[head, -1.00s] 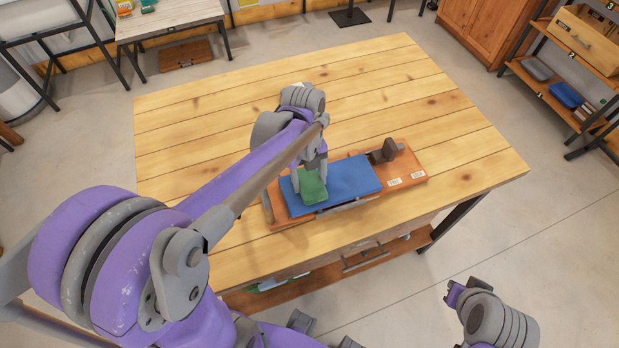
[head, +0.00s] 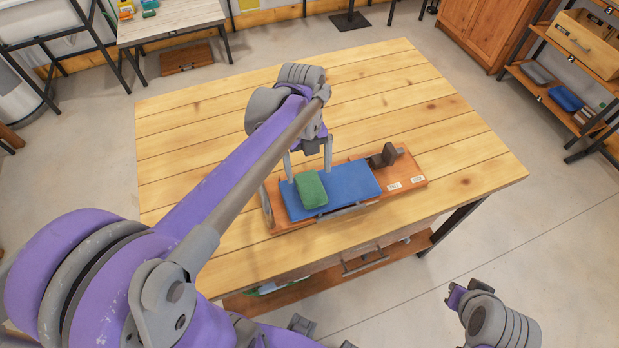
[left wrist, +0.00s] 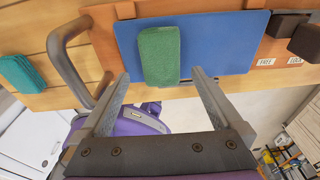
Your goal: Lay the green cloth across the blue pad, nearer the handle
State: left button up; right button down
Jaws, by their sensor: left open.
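The green cloth (head: 311,191), a thick folded pad-like piece, lies flat on the blue pad (head: 352,178), towards its left end. In the left wrist view the cloth (left wrist: 159,56) spans most of the pad's (left wrist: 212,45) width, its lower end about at the pad's near edge. The grey bar handle (left wrist: 67,62) stands left of the pad, with a gap between it and the cloth. My left gripper (head: 309,174) is open and empty just above the cloth, fingers apart from it. My right gripper (head: 455,296) is low at the right, away from the table; its jaw state is unclear.
The pad rests on a reddish wooden board (head: 408,178) with a dark clamp-like block (head: 383,156) at its right end. A teal cloth (left wrist: 20,74) lies on the table left of the handle. The table's (head: 400,85) far and right areas are clear.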

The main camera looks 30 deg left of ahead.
aim_at(307, 180)
pick_arm(q)
notch_tip(307, 180, up, 6)
jog(key=shift+w+a, duration=0.3)
pick_arm(e)
jog(key=shift+w+r, duration=0.15)
jog(key=shift+r, duration=0.2)
